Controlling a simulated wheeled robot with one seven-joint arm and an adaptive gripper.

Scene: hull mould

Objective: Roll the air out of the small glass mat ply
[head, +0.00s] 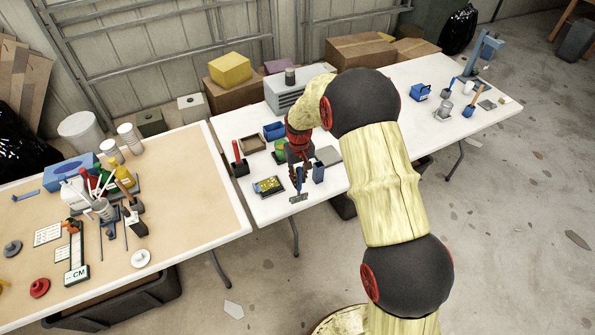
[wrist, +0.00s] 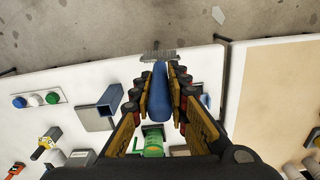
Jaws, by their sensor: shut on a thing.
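My gripper (head: 299,166) is shut on the blue handle (wrist: 160,92) of a roller. The roller's grey ridged head (wrist: 157,56) points away from my fingers in the wrist view. In the head view, the roller head (head: 298,198) hangs near the front edge of the white table. A small dark piece with a yellow-green patch (head: 268,186) lies just left of it; I cannot tell whether this is the glass mat ply. In the wrist view my right finger hides most of that spot. I cannot tell whether the roller touches anything.
A blue open holder (head: 319,172) stands right of the roller, also in the wrist view (wrist: 97,110). A green container (wrist: 153,143) sits under my gripper. The brown-topped table (head: 180,180) on the left is crowded with pots and tools. Boxes stand behind the white table (head: 262,211).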

